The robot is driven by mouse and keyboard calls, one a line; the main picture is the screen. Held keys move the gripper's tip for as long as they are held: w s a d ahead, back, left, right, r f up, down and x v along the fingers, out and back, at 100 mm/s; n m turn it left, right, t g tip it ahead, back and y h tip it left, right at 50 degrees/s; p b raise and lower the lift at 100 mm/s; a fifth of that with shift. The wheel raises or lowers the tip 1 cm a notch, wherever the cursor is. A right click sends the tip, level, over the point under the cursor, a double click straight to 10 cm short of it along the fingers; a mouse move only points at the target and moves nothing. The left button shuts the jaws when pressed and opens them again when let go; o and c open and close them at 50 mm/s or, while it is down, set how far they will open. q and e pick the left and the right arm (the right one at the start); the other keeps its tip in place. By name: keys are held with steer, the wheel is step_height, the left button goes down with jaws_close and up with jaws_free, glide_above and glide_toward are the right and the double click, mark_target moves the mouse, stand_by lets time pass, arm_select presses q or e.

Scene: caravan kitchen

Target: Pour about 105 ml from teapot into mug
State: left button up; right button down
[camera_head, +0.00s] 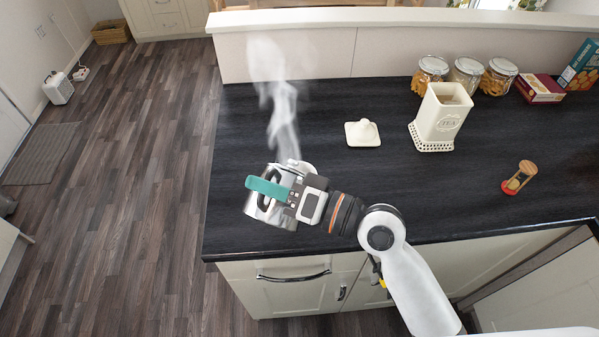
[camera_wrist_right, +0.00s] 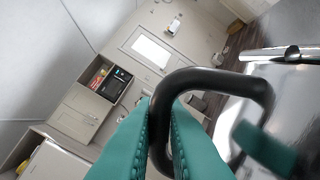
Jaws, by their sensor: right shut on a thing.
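The shiny metal teapot (camera_head: 287,222) is over the front left corner of the dark counter in the head view, with steam rising above it. My right gripper (camera_head: 270,188), with teal fingers, is shut on its black handle (camera_wrist_right: 213,78), which passes between the fingers in the wrist view. The teapot's polished body (camera_wrist_right: 295,100) fills the right of that view. A pale rounded edge (camera_head: 307,167) shows just behind the gripper; I cannot tell whether it is the mug or part of the teapot. No mug shows clearly, and any liquid is hidden. My left gripper is out of view.
On the counter (camera_head: 260,130) stand an open cream tea canister (camera_head: 440,118), its lid (camera_head: 362,133), an hourglass (camera_head: 519,177), several glass jars (camera_head: 467,74) and boxes (camera_head: 540,88). A raised ledge (camera_head: 300,52) runs behind. The counter's middle front is clear.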

mark_target(262, 208)
steer(key=shift+w+d+r+m+p, duration=0.25)
steer(key=shift+w+r+m+p, duration=0.25)
steer(key=shift+p, duration=0.15)
steer(key=shift+w+d+r+m+p, duration=0.25)
steer(key=shift+w+r+m+p, duration=0.25)
steer(key=shift+p, duration=0.1)
stand_by(0.5)
steer(key=shift+w, duration=0.2)
steer(key=shift+w+d+r, duration=0.1)
steer(key=shift+w+d, duration=0.1)
steer(key=shift+w, duration=0.1)
steer(key=s+f+n+b, duration=0.1)
steer(key=b, duration=0.1)
steer(key=s+a+f+n+b, duration=0.1)
steer(key=s+f+b, duration=0.1)
steer(key=s+a+f+n+b, duration=0.1)
steer(key=s+f+n+b, duration=0.1)
steer(key=shift+a+f, duration=0.1)
steer(key=shift+a, duration=0.1)
steer(key=shift+r, duration=0.2)
steer(key=shift+s+a+f+n+b, duration=0.35)
steer(key=shift+s+f+n+b, duration=0.35)
steer(key=shift+f+n, duration=0.2)
steer(key=shift+s+a+f+n+b, duration=0.3)
steer(key=shift+s+f+n+b, duration=0.3)
steer(key=shift+f+n+b, duration=0.25)
steer(key=shift+f, duration=0.1)
